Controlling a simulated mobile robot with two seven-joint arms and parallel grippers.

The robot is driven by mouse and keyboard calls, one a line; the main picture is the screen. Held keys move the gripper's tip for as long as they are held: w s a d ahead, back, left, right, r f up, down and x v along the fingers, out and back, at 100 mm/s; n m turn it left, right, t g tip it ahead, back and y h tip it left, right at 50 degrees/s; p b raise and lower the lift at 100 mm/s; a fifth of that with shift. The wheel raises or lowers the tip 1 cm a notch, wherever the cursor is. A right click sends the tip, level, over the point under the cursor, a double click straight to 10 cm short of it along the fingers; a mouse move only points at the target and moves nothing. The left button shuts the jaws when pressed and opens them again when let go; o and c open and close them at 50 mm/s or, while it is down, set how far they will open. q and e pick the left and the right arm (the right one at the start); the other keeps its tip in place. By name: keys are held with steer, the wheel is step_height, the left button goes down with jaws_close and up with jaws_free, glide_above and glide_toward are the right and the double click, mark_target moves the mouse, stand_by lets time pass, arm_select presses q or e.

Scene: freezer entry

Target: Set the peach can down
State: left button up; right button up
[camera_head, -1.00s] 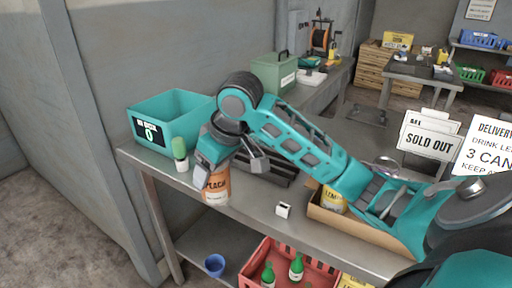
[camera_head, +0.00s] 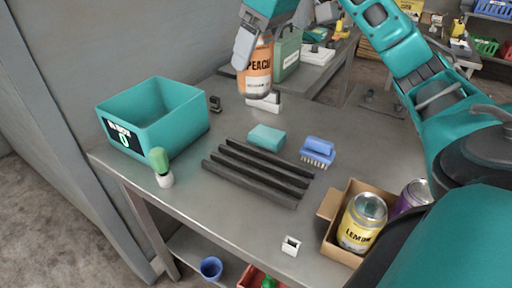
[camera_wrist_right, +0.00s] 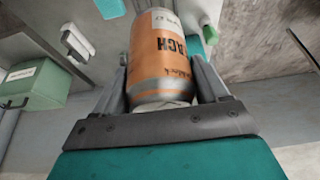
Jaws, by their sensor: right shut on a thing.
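The peach can (camera_head: 257,72), orange with a pale lower band, is held upright in my right gripper (camera_head: 252,45) over the back part of the metal table. Whether its base touches the table is hard to tell. In the right wrist view the can (camera_wrist_right: 160,62) sits between the two fingers of the gripper (camera_wrist_right: 165,80), which are shut on it. My left gripper is not in view.
A dark slatted rack (camera_head: 255,175), teal sponge (camera_head: 267,137) and blue brush (camera_head: 318,150) lie mid-table. A cardboard box (camera_head: 329,205) holds a lemon can (camera_head: 361,222).

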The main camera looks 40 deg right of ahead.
steer(key=shift+d+r, duration=0.1)
steer(key=shift+d, duration=0.05)
steer(key=shift+f, duration=0.3)
step_height(320, 180, down, 19)
steer(key=b, duration=0.5)
steer(key=shift+f, duration=0.1)
steer(key=o, duration=1.3)
steer(key=shift+f, duration=0.1)
steer(key=shift+o, duration=0.2)
